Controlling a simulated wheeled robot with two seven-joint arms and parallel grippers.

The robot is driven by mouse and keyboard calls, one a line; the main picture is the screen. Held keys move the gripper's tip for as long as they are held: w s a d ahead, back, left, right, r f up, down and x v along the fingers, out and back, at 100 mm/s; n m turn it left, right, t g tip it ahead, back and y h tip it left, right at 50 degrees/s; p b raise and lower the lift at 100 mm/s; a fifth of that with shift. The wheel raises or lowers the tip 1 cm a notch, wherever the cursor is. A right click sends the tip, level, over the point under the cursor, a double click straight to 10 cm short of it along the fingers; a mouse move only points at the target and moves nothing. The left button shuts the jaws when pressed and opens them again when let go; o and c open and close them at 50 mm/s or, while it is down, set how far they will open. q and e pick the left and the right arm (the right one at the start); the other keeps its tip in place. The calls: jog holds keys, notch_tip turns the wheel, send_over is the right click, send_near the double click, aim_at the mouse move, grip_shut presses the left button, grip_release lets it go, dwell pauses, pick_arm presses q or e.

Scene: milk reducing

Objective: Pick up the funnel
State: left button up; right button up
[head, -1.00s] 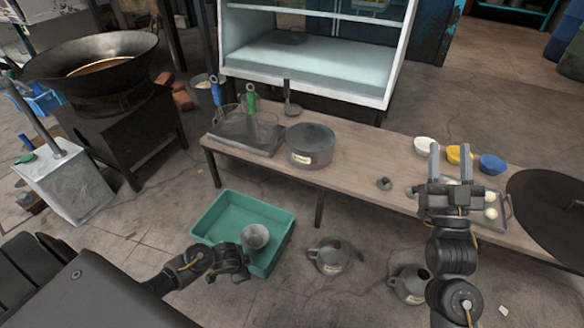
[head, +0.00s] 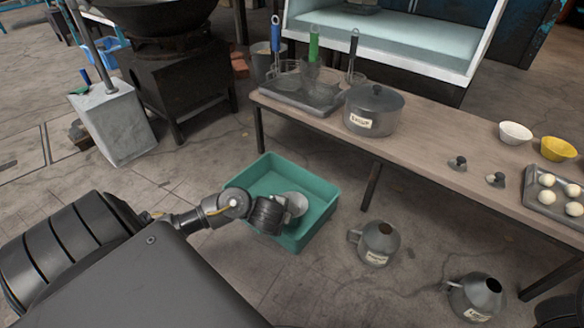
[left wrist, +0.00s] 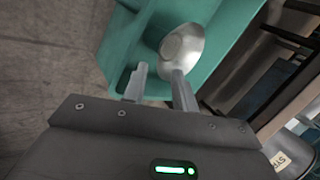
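The silvery metal funnel (head: 294,202) is in the green crate (head: 328,191) on the floor, partly hidden in the head view by my left gripper (head: 284,214). In the left wrist view the funnel (left wrist: 182,45) shows its round, shiny bowl just beyond the fingertips. My left gripper (left wrist: 157,74) is open there, its two fingers apart with nothing held between them. The right finger's tip is close to the funnel's rim; I cannot tell whether they touch. My right gripper is out of view.
Two labelled grey jugs (head: 376,242) (head: 477,297) stand on the floor right of the crate. A wooden table (head: 420,145) behind holds a labelled pot (head: 373,109), bowls and a tray of white balls (head: 556,198). A black stove (head: 180,85) stands at the back left.

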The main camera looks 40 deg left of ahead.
pick_arm(q)
jog(key=b+x, duration=0.2)
jog(key=x, duration=0.2)
jog(key=b+x, duration=0.5)
jog(key=shift+w+f, duration=0.15)
grip_shut()
